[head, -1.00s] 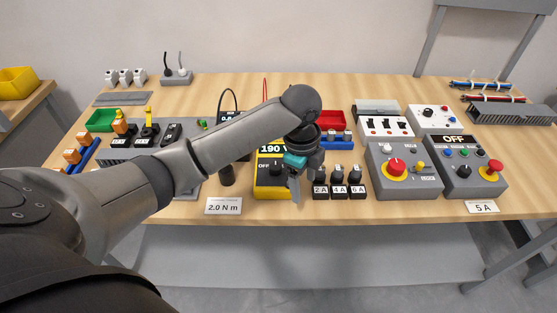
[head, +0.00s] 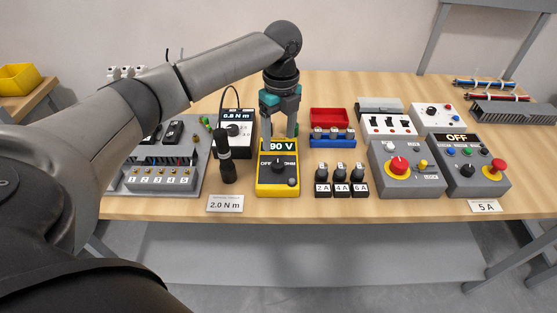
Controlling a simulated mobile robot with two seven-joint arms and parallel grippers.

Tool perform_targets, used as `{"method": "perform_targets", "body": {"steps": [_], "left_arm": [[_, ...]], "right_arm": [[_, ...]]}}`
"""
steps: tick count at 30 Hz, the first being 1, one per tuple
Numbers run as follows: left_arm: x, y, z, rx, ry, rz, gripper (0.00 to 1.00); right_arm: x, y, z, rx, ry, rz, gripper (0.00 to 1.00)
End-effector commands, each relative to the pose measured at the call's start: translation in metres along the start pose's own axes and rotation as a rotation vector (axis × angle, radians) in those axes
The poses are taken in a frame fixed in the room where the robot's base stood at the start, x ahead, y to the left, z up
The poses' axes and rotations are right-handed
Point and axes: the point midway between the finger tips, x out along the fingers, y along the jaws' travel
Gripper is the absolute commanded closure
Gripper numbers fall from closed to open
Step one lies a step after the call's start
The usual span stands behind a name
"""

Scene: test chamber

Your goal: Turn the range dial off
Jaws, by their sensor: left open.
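The yellow meter (head: 262,187) stands near the front middle of the table. Its dark range dial (head: 278,170) is on its face, with OFF printed on the left and OHM on the right. The dial's pointer seems to stand upward between them, but it is too small to be sure. The display (head: 282,147) reads "90 V", its left end partly covered. My left gripper (head: 279,134) is open and empty, pointing down at the meter's top edge, above and behind the dial. I cannot tell whether it touches the meter. My right gripper is not in view.
A black screwdriver-like tool (head: 226,168) stands left of the meter, beside a 0.8 N m readout box (head: 236,117). Small 2 A, 4 A and 6 A blocks (head: 341,188) stand to the right. A grey control box (head: 415,182) is further right. A "2.0 N m" card lies in front.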

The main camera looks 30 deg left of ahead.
Motion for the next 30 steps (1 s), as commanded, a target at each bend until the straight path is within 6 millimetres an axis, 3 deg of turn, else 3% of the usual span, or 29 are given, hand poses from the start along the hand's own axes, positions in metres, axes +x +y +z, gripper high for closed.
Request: {"method": "perform_targets", "body": {"steps": [6,12,25,30], "left_arm": [[0.049,0.001,0.0,0.0,0.0,0.002,0.28],[0.076,0.0,0.0,0.0,0.0,0.001,0.28],[0.086,0.0,0.0,0.001,-0.001,-0.001,0.28],[0.086,0.0,0.0,0.001,-0.001,-0.001,0.46]], "right_arm": [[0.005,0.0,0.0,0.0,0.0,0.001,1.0],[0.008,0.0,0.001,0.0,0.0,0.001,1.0],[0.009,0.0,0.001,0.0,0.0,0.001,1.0],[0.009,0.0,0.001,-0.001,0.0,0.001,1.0]]}}
